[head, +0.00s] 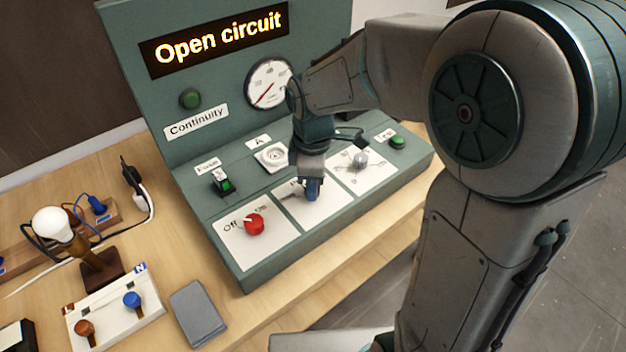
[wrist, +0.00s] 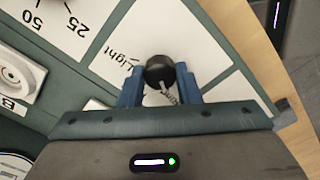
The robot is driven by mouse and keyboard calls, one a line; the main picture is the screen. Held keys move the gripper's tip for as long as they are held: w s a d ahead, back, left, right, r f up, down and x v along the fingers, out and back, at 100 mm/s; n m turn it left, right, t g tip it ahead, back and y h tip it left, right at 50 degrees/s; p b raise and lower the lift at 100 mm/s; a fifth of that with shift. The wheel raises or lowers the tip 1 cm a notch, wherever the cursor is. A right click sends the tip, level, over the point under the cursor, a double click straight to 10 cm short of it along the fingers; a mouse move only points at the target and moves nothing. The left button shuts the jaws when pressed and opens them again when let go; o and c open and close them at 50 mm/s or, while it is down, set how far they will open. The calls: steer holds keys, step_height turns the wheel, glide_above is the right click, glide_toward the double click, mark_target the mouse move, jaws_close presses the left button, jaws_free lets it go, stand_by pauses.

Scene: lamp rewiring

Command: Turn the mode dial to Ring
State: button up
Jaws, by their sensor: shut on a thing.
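The mode dial shows in the wrist view as a black round knob (wrist: 160,72) on a white plate. My gripper (wrist: 160,88) is shut on it, with one blue finger on each side. In the head view my gripper (head: 312,188) points down at the middle white plate (head: 325,210) and hides the knob. A "Light" label is readable beside the knob in the wrist view. A white mark runs from the knob towards another label, partly hidden between the fingers; I cannot read it fully.
The green test panel (head: 215,125) reads "Open circuit" on its display (head: 220,40). A red Off/On knob (head: 254,224) is left of my gripper, a grey knob (head: 360,158) right. A lamp (head: 52,225) and a terminal block (head: 115,305) stand on the wooden table.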

steer(key=shift+a, duration=0.1)
steer(key=o, duration=1)
step_height(320, 180, up, 14)
steer(key=shift+f, duration=0.1)
steer(key=s+d+f+m+t, duration=0.1)
steer(key=s+d+f+m, duration=0.1)
steer(key=s+d+m, duration=0.2)
steer(key=s+d+f+m+t, duration=0.1)
steer(key=s+d+f+m, duration=0.2)
steer(key=m, duration=0.4)
steer(key=s+d+f+m+t, duration=0.1)
steer(key=s+d+f+m, duration=0.2)
steer(key=s+d+m, duration=0.2)
steer(key=shift+s+m, duration=0.2)
steer(key=shift+m, duration=0.1)
